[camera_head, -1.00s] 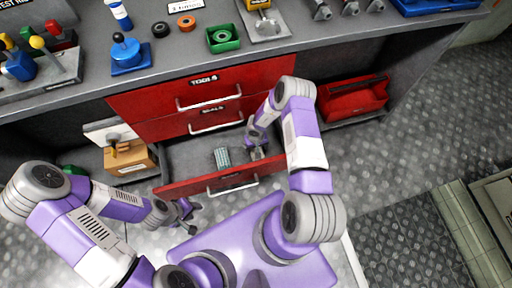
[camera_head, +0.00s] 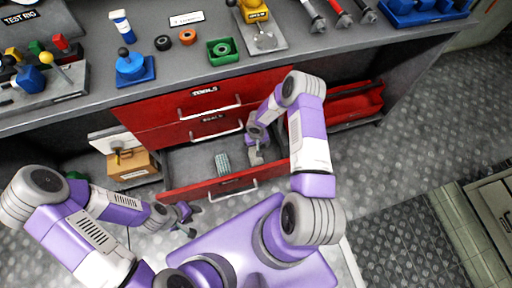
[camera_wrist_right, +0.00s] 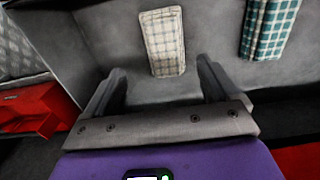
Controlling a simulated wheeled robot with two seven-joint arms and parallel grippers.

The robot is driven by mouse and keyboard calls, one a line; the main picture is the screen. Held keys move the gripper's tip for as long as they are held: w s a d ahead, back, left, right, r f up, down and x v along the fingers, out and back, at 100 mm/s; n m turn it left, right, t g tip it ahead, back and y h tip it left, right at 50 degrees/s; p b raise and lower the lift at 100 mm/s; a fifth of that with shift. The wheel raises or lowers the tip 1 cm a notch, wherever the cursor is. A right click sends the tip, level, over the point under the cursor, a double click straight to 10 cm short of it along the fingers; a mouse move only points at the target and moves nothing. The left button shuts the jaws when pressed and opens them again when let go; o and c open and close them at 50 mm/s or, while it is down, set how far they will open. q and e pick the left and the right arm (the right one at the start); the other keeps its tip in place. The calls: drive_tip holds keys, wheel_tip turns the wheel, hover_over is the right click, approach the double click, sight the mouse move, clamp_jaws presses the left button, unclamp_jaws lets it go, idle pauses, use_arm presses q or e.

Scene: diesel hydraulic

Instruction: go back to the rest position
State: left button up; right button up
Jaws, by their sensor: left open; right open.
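My right gripper (camera_head: 257,156) is open and empty, over the open bottom drawer (camera_head: 186,160) of the red cabinet, at the drawer's right end. In the right wrist view its two fingers (camera_wrist_right: 158,82) stand wide apart. A cream checked cloth (camera_wrist_right: 163,42) lies on the grey drawer floor just beyond the fingertips, apart from them. A green checked cloth (camera_wrist_right: 270,24) lies to its right; it also shows in the head view (camera_head: 223,163). My left gripper (camera_head: 187,217) is open and empty, in front of the drawer's left end, low over the floor.
The workbench (camera_head: 300,58) above carries a blue valve (camera_head: 134,67), a green tray (camera_head: 222,50) and a yellow-topped fixture (camera_head: 254,12). Closed red drawers (camera_head: 160,106) sit above the open one. A cardboard box (camera_head: 133,165) is left of it.

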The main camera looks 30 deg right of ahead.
idle(0.6)
drive_tip(key=s+a+r+t+p, duration=0.1)
drive_tip(key=s+a+r+p, duration=0.2)
drive_tip(key=s+a+r, duration=0.3)
wheel_tip(320, 180, up, 2)
drive_tip(key=shift+a+r+t+y, duration=0.1)
drive_tip(key=shift+a+t+y, duration=0.25)
drive_tip(key=shift+a, duration=0.85)
drive_tip(key=s+a+r+y, duration=0.1)
drive_tip(key=s+a+r, duration=0.1)
drive_tip(key=s, duration=0.1)
drive_tip(key=s+a+r+g+y+p, duration=0.1)
drive_tip(key=s+a+r, duration=0.2)
drive_tip(key=s+a+r+y, duration=0.1)
drive_tip(key=s+a+r, duration=0.1)
drive_tip(key=s+a, duration=0.1)
drive_tip(key=shift+s+a+r+y+p, duration=0.25)
drive_tip(key=shift+s+r+p, duration=0.1)
drive_tip(key=shift+s, duration=0.25)
